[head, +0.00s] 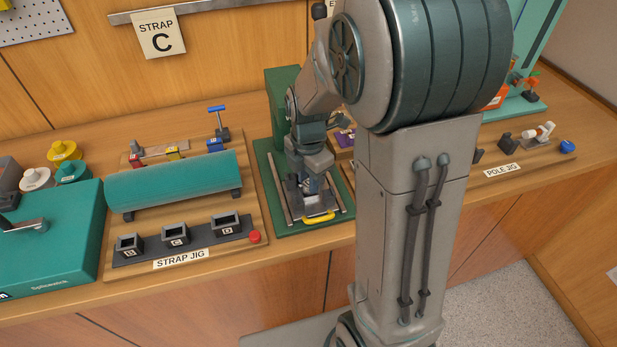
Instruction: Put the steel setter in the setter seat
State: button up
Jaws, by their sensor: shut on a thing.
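My gripper (312,187) points down over the green press base (262,165), in front of the upright green press body (282,88). It is shut on a small bluish-grey piece, which I take for the steel setter; the fingers hide most of it. The piece is low over the metal plate between the rails, just behind a yellow handle (320,217). I cannot tell whether it touches the plate. The setter seat cannot be made out; my gripper and arm cover that part of the press.
Left of the press is the strap jig board (265,222) with a teal roll (172,181) and lettered cups. A teal case (50,255) stands at the far left. The pole jig (503,170) is at right.

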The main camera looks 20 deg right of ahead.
jog(key=shift+f, duration=0.3)
jog(key=shift+f, duration=0.2)
jog(key=o, duration=0.7)
jog(key=shift+o, duration=0.2)
jog(key=shift+r, duration=0.15)
notch_tip(320, 180, up, 11)
jog(key=s+m+t, duration=0.3)
jog(key=s+m, duration=1.1)
jog(key=m, duration=0.8)
jog(key=shift+s+r+m, duration=0.25)
jog(key=shift+r+m, duration=0.05)
